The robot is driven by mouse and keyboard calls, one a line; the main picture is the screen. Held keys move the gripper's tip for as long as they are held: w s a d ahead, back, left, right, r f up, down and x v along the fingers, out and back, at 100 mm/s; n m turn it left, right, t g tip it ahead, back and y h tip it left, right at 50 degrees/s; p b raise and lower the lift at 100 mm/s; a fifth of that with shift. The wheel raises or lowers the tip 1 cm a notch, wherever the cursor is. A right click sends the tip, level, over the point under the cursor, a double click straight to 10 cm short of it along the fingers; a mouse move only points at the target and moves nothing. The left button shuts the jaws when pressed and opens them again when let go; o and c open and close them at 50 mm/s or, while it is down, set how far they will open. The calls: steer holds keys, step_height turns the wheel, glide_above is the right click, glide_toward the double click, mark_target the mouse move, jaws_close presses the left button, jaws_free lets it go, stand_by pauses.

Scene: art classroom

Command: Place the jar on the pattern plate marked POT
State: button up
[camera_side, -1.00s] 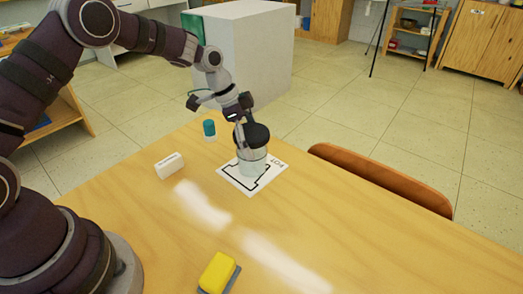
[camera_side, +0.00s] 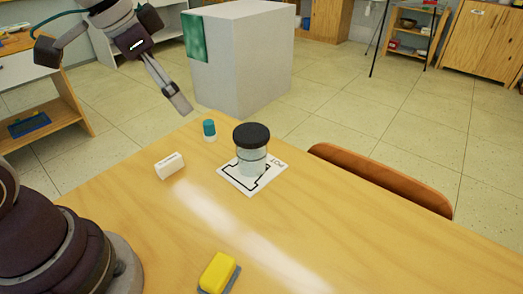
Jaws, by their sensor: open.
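The jar (camera_side: 251,152) is clear with a black lid and stands upright on the white pattern plate (camera_side: 232,181). The plate carries a black outline and the letters POT at its right edge. The jar covers part of the outline, so I cannot tell how exactly it sits within it. My gripper (camera_side: 180,104) is open and empty, up and to the left of the jar, well apart from it.
A white box-shaped eraser (camera_side: 169,165) and a small teal-capped bottle (camera_side: 209,130) stand left of the plate. A yellow sponge-like block (camera_side: 217,272) lies at the front. A brown chair back (camera_side: 380,178) is at the right table edge. The wooden table (camera_side: 370,240) is otherwise clear.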

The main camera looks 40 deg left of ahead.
steer(key=s+f+n+t, duration=0.1)
steer(key=s+n, duration=0.2)
steer(key=s, duration=0.3)
steer(key=shift+a+f+n+y, duration=0.3)
steer(key=shift+a, duration=0.1)
